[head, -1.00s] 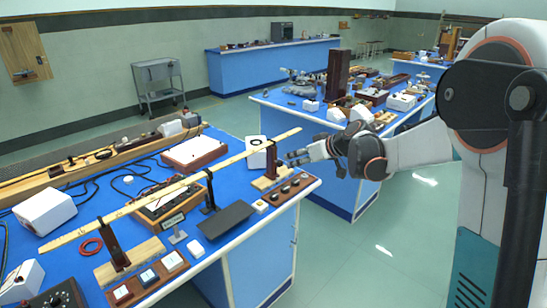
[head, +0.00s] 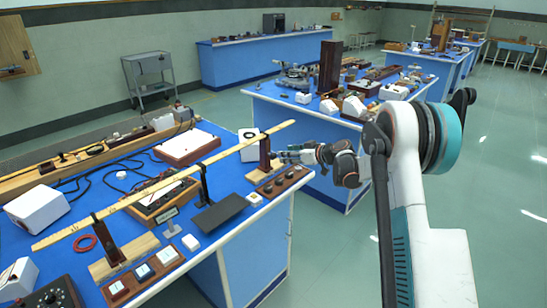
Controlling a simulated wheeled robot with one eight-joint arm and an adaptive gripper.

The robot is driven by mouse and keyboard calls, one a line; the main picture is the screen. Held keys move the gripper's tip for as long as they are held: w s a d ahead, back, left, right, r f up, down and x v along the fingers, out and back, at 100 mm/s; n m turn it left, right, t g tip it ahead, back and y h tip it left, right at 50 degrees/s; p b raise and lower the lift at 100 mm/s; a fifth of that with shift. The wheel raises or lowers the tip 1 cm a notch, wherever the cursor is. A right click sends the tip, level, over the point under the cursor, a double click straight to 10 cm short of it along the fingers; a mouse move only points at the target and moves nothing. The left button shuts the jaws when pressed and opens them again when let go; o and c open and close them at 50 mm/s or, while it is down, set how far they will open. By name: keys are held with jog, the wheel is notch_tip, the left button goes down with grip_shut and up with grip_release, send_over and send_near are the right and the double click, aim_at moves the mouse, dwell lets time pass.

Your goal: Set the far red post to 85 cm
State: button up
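A long pale wooden rule (head: 160,187) runs across the near blue bench, from the lower left to the upper right. The far dark-red post (head: 265,152) stands upright by the rule's far end, on a wooden foot. A near dark-red post (head: 108,241) stands by the rule's other end. A black post (head: 204,186) stands at the rule between them. My gripper (head: 284,157) comes in from the right, level with the far post and close beside it. Its fingers are small here; I cannot tell whether they touch the post or how wide they are. The scale marks are too small to read.
A dark box with several knobs (head: 283,181) lies just below the far post. A white block with a black disc (head: 249,143) stands behind it. A dark plate (head: 220,214) lies in front of the rule. Clear floor (head: 330,245) separates this bench from a second crowded one.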

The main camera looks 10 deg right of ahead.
aim_at(274, 154)
jog(key=b+x, duration=0.2)
jog(key=x, duration=0.7)
jog(key=shift+w+b, duration=0.1)
jog(key=shift+b, duration=0.2)
grip_shut()
